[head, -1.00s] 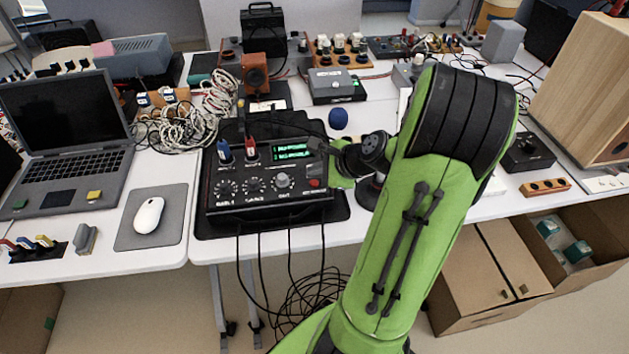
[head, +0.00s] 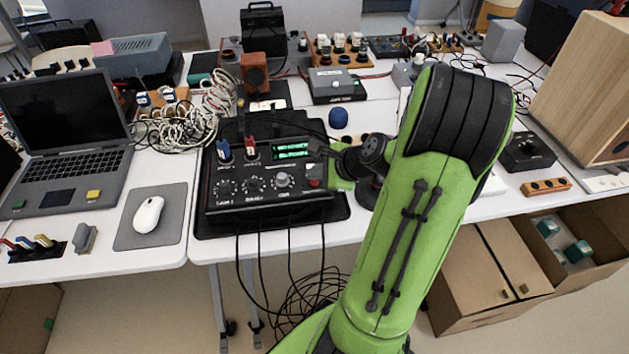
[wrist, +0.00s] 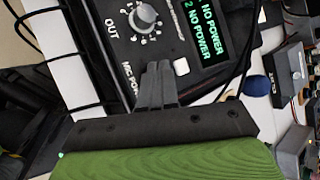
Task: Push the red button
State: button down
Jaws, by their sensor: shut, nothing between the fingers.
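The red button (head: 315,184) sits at the right front of the black control box (head: 262,208), right of the row of knobs. It is not visible in the wrist view, where my fingers cover part of the panel by the "MIC POWER" label. My gripper (head: 318,149) is shut and empty, its fingertips over the right side of the box. In the wrist view the closed fingertips (wrist: 158,68) point at the panel near a silver knob (wrist: 143,16) and a small white button (wrist: 181,62). I cannot tell whether they touch the panel. The green display (wrist: 206,30) reads "NO POWER".
A blue foam ball (head: 338,118) is behind my gripper. A laptop (head: 65,140) and a mouse (head: 148,214) lie to the left. Cables hang off the table's front edge.

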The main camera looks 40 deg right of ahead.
aim_at(317, 184)
jog(key=shift+f, duration=0.55)
dwell(0.5)
jog(key=shift+r, duration=0.15)
jog(key=shift+r+p, duration=0.85)
jog(key=shift+r, duration=0.05)
notch_tip(317, 184, up, 6)
jog(key=p, duration=0.6)
